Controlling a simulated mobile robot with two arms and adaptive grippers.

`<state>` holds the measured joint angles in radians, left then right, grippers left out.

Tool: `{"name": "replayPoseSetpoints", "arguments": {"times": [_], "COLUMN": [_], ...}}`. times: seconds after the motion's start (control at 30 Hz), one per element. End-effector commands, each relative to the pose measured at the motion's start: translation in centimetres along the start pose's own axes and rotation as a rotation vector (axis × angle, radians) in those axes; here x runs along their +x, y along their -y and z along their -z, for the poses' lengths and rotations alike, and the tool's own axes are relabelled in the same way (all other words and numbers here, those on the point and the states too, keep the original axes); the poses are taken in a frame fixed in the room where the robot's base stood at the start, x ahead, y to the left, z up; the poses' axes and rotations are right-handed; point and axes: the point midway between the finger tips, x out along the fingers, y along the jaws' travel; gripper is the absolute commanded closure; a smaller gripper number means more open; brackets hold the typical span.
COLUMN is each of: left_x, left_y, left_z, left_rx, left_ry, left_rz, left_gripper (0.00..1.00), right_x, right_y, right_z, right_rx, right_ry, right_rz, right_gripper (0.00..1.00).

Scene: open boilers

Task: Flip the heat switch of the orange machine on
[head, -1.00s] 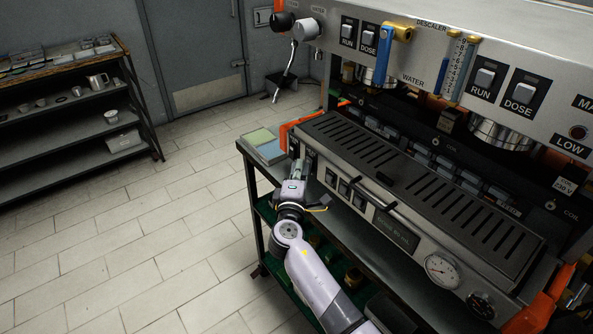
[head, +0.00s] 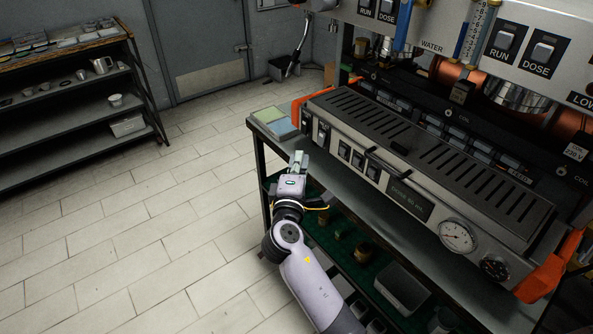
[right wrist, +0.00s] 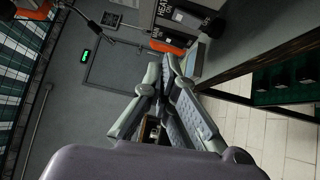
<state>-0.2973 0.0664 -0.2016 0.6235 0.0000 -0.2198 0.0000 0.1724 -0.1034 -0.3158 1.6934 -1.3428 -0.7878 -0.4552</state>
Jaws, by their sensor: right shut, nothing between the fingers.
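The steel machine with orange ends (head: 470,212) stands on the cart at right. My left gripper is not in view.
The cart (head: 257,165) holds the machine, with colored pads (head: 270,120) at its left corner and containers on its lower shelf. RUN and DOSE switches (head: 504,39) sit higher up. A shelf rack (head: 70,115) stands at left. The tiled floor between is clear.

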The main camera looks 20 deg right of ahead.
Motion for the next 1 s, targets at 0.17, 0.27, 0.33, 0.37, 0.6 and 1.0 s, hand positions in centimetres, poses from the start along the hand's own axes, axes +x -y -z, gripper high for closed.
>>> {"name": "replayPoseSetpoints", "arguments": {"times": [0.17,0.27,0.33,0.37,0.6,1.0], "left_x": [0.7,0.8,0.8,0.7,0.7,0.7], "left_y": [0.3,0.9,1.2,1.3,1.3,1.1], "left_z": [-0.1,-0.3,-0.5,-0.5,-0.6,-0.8], "left_rx": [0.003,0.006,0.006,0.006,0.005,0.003], "left_ry": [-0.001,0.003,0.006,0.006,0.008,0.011], "left_rz": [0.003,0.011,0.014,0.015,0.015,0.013], "left_gripper": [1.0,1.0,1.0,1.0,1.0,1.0], "right_x": [-2.2,-2.7,-2.8,-2.8,-2.8,-3.4], "right_y": [-0.2,-0.3,-0.4,-0.4,-0.4,8.4], "right_z": [0.0,-0.1,-0.1,-0.1,-0.1,1.4], "right_rx": [0.002,0.0,-0.001,-0.001,0.0,0.023], "right_ry": [-0.001,0.001,0.001,0.001,0.001,-0.08], "right_rz": [0.0,0.0,0.0,0.0,0.0,0.168], "right_gripper": [1.0,1.0,1.0,1.0,1.0,1.0]}}
